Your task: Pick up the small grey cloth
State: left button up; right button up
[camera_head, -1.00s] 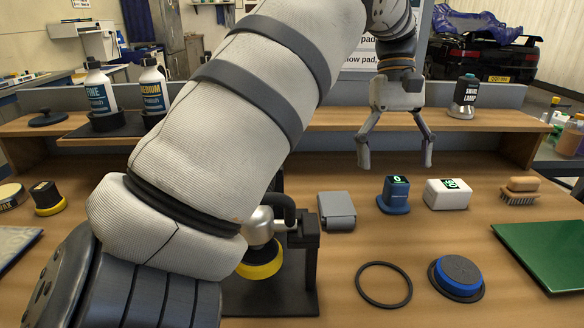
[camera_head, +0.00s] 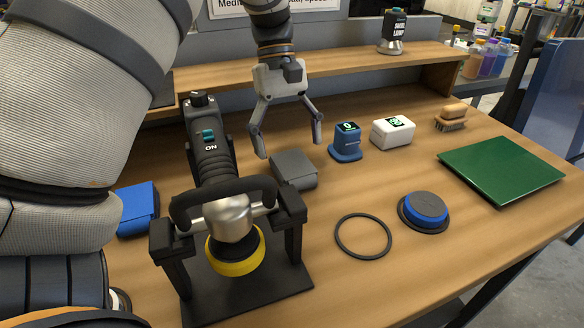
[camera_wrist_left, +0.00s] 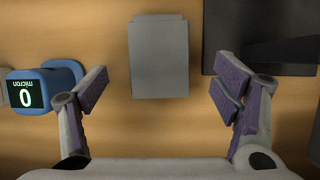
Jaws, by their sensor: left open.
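The small grey cloth (camera_head: 296,169) lies folded on the wooden bench, just right of the polisher in the head view. In the left wrist view the grey cloth (camera_wrist_left: 158,60) sits at the upper middle, flat and roughly square. My left gripper (camera_head: 290,148) points down over the bench at the cloth's far side, its fingers spread and empty. In the left wrist view the left gripper's fingers (camera_wrist_left: 163,82) stand wide apart, one to each side of the cloth's lower part. The cloth is not held. My right gripper is not in view.
A polisher (camera_head: 212,155) rests in its black stand (camera_head: 245,297) close left of the cloth. A blue gauge (camera_head: 346,147) and a white box (camera_head: 393,133) stand to the right. A black ring (camera_head: 340,243), a round pad (camera_head: 424,211) and a green panel (camera_head: 500,170) lie nearer.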

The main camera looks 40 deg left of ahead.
aim_at(292, 162)
pick_arm(q)
jog(key=x, duration=0.3)
jog(key=shift+d, duration=0.15)
jog(key=shift+f, duration=0.3)
dwell(0.3)
jog(key=c, duration=1.1)
